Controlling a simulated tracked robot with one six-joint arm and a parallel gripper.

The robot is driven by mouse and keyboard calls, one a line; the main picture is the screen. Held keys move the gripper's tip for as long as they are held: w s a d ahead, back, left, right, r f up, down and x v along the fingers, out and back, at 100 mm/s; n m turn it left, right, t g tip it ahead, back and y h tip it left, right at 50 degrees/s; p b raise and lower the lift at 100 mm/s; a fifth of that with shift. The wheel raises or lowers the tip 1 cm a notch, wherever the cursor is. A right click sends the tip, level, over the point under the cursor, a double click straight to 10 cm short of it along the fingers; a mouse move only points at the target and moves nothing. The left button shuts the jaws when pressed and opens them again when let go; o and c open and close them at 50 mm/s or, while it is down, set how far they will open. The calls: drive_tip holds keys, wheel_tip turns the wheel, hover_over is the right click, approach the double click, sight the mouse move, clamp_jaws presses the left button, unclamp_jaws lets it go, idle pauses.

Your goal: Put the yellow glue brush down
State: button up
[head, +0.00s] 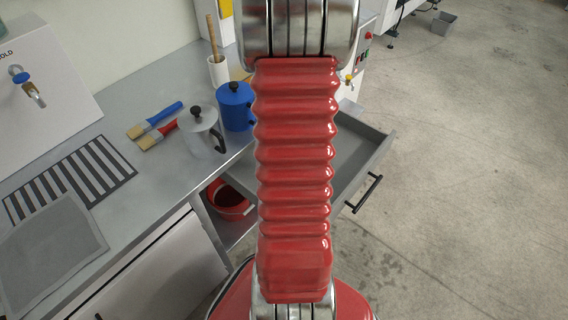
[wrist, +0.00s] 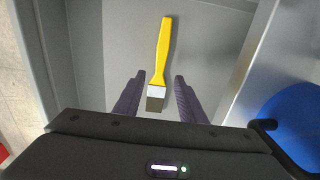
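The yellow glue brush (wrist: 162,55) shows in the wrist view, with a yellow handle, a metal ferrule and dark bristles. It lies on the grey floor of the open drawer (wrist: 100,40), handle pointing away from me. My gripper (wrist: 159,75) is open, its two dark fingers apart on either side of the brush, with a gap on both sides. How high the fingertips are above the drawer floor I cannot tell. In the head view the open drawer (head: 383,150) is partly behind my red arm, which hides my gripper; the brush does not show there.
A blue pot (wrist: 292,118) stands close to the drawer on the right in the wrist view. The counter (head: 130,205) holds a grey pot (head: 202,135), a blue-handled brush (head: 160,117), a red-handled brush (head: 158,135) and a striped rack (head: 75,180). A red bucket (head: 230,203) sits below.

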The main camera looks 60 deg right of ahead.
wheel_tip(320, 180, up, 6)
drive_tip(key=shift+f, duration=0.25)
idle(0.7)
drive_tip(key=w+a+r+n+t, duration=0.1)
drive_tip(key=w+a+r+n, duration=0.25)
drive_tip(key=a, duration=0.25)
drive_tip(key=w+a+r+n+h, duration=0.1)
drive_tip(key=w+a+r+n, duration=0.1)
drive_tip(key=a+r, duration=0.25)
drive_tip(key=w+a+r+n+t, duration=0.1)
drive_tip(key=w+a+r+n, duration=0.25)
drive_tip(key=a, duration=0.25)
drive_tip(key=s+a+r+n+t, duration=0.1)
drive_tip(key=a+r+n, duration=0.1)
drive_tip(key=a, duration=0.4)
drive_tip(key=s+a+r+n+t, duration=0.1)
drive_tip(key=s+a+r+n, duration=0.1)
drive_tip(key=a+n, duration=0.3)
drive_tip(key=s+a+r+n+t+y, duration=0.1)
drive_tip(key=s+a+r+n, duration=0.1)
drive_tip(key=a, duration=0.7)
drive_tip(key=shift+r+n+t, duration=0.3)
drive_tip(key=shift+r+n, duration=0.55)
drive_tip(key=shift+n, duration=0.05)
